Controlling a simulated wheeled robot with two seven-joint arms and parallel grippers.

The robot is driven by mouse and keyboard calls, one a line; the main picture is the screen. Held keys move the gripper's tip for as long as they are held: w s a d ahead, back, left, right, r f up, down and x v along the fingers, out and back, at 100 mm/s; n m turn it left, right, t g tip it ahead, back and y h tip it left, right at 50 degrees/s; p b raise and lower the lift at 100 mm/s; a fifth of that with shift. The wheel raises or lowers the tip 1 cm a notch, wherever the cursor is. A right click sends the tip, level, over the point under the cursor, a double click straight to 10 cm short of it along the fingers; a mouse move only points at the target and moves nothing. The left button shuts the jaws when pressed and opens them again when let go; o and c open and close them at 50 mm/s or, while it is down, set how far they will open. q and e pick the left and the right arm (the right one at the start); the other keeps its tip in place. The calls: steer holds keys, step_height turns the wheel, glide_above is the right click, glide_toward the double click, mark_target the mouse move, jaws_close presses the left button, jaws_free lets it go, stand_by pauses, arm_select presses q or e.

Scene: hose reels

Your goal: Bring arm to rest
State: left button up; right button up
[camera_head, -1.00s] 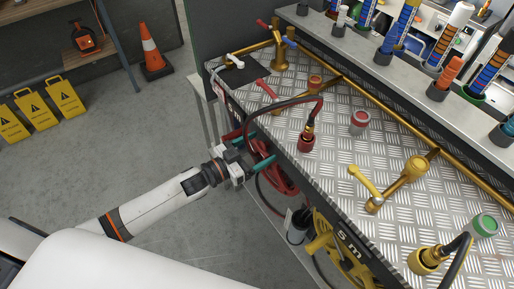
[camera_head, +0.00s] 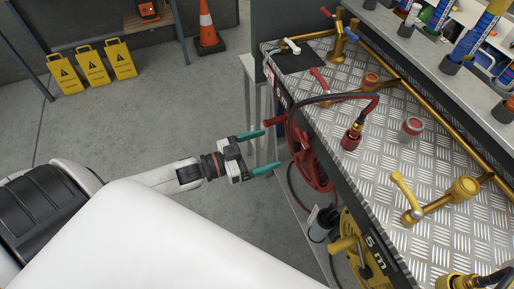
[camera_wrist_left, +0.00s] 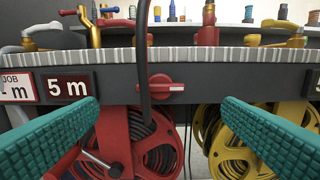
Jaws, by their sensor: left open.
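My left gripper (camera_head: 258,153) is open and empty, with two teal fingers pointing right at the side of the workbench. It is apart from the red hose reel (camera_head: 318,170), which hangs under the bench edge just beyond the fingertips. In the left wrist view both teal fingers (camera_wrist_left: 158,128) are spread wide. The red reel (camera_wrist_left: 112,140) shows between them, with its crank handle near the left finger and a dark hose running up over the bench edge. My right gripper is not in view.
The metal-topped bench (camera_head: 395,150) fills the right side, with brass pipes and a yellow valve (camera_head: 408,195). A yellow reel (camera_head: 362,265) hangs nearer. Yellow signs (camera_head: 92,66) and a traffic cone (camera_head: 207,32) stand at the back left. Open floor lies left of the bench.

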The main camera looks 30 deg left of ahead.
arm_select(q)
steer(key=shift+s+a, duration=0.5)
steer(key=shift+s, duration=0.05)
steer(key=a+f+n+y, duration=0.2)
steer(key=a+f+y, duration=0.1)
steer(key=f, duration=0.4)
steer(key=a+f+n+y, duration=0.1)
steer(key=a+f+y, duration=0.2)
steer(key=f, duration=0.4)
steer(key=s+a+f+n+g+y, duration=0.15)
steer(key=s+f, duration=0.25)
steer(key=f, duration=0.4)
steer(key=s+a+f+n+g+y, duration=0.1)
steer(key=s+a+f+g+y, duration=0.2)
steer(key=f, duration=0.6)
steer(key=s+d+f+g, duration=0.3)
steer(key=s+f, duration=0.2)
steer(key=s, duration=0.4)
steer(key=s+d+f+g, duration=0.2)
steer(key=s+f, duration=0.3)
steer(key=s, duration=0.3)
steer(key=s+d+f+g, duration=0.3)
steer(key=s+f, duration=0.3)
steer(key=s, duration=0.3)
steer(key=shift+s+d+g, duration=0.3)
steer(key=shift+d+g, duration=0.05)
steer(key=shift+d, duration=0.45)
steer(key=shift+f+y, duration=0.1)
steer(key=shift+y, duration=0.15)
